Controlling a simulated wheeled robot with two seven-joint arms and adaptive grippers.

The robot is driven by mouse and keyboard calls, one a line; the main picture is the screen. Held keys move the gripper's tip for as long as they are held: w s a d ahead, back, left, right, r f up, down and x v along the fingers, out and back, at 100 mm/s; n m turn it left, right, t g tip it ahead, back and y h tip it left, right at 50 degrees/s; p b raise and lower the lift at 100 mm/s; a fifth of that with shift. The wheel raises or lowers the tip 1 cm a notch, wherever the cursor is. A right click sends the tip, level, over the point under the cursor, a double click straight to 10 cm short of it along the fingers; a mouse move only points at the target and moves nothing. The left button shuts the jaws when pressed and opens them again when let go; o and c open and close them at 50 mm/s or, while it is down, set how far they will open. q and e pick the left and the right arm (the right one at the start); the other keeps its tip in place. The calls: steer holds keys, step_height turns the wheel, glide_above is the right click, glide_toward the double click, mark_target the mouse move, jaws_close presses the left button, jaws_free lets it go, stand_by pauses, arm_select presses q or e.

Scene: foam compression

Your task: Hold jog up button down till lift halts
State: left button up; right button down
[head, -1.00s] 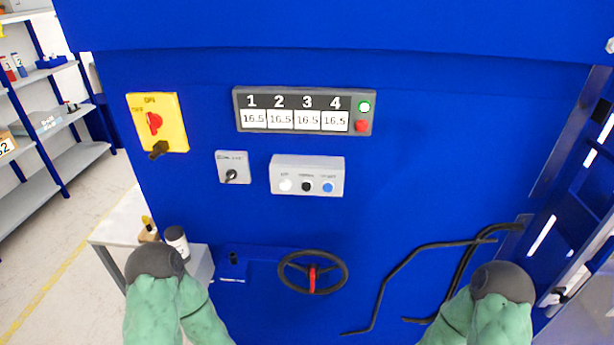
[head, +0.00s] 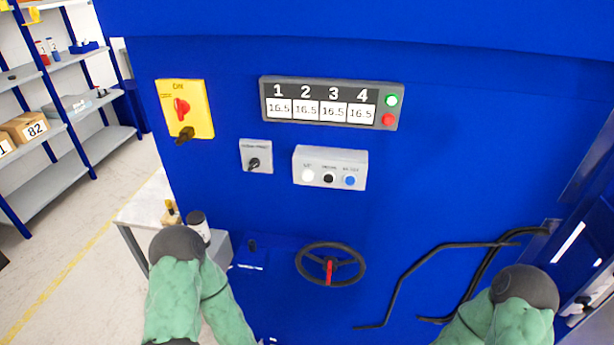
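A light grey button box (head: 330,167) is mounted on the blue machine front (head: 450,190). It carries a white button (head: 308,176), a black button (head: 328,179) and a blue button (head: 350,181); their labels are too small to read surely. Above it a display panel (head: 331,102) shows 16.5 under each of its numbers 1 to 4, with a green button (head: 391,100) and a red button (head: 388,119). Both my arms in green sleeves show at the bottom, below and away from the buttons. Neither gripper's fingers are visible.
A yellow plate with a red rotary switch (head: 182,107) and a small grey key-switch plate (head: 256,156) are left of the box. A black handwheel (head: 330,264) projects below it. Black hoses (head: 440,253) run at lower right. A small table and shelves stand left.

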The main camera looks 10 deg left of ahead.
arm_select(q)
jaws_close()
stand_by(1.3)
